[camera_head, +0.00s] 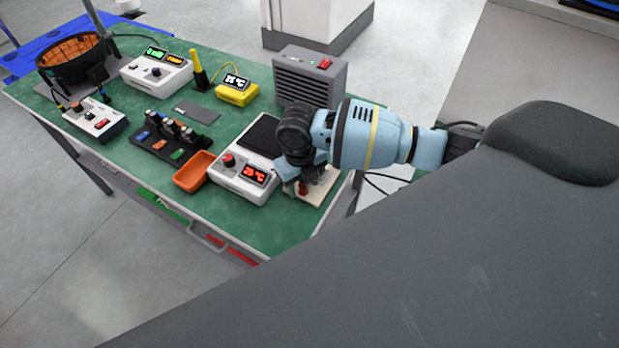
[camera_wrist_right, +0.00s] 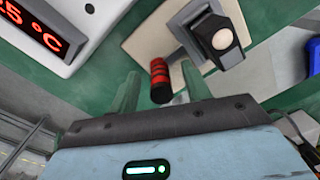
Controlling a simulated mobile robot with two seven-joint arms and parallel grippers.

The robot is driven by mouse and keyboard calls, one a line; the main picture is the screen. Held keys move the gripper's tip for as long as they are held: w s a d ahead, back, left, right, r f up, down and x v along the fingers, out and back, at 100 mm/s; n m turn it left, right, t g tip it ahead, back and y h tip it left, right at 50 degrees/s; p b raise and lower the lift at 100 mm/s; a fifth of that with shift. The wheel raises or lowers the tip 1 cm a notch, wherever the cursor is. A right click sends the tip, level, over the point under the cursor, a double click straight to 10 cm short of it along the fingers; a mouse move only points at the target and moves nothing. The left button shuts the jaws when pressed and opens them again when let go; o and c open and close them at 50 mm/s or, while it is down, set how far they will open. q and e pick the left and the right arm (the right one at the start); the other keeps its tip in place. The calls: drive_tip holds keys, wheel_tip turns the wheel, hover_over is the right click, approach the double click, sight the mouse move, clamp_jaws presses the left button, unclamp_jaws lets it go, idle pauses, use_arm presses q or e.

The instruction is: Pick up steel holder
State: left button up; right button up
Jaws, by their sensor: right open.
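A grey metal holder (camera_wrist_right: 210,38) with a pale round face stands on a beige plate (camera_wrist_right: 150,42) in the right wrist view. A red-and-black ribbed handle (camera_wrist_right: 160,80) sticks out from it toward me. My right gripper (camera_wrist_right: 161,92) is open, with its two fingers on either side of the handle's end; I cannot tell whether they touch it. In the head view my right gripper (camera_head: 301,187) is low over the beige plate (camera_head: 322,187) at the table's near right corner, and hides most of the holder. My left gripper is not in view.
A white hot plate unit (camera_head: 237,183) with a red display stands just left of my right gripper. A grey vented box (camera_head: 311,82) is behind it. An orange tray (camera_head: 194,171) and a black rack (camera_head: 170,137) are farther left on the green table.

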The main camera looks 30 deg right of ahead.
clamp_jaws()
drive_tip(key=shift+r, duration=0.1)
wheel_tip(320, 180, up, 10)
drive_tip(key=shift+f, duration=0.1)
idle(0.5)
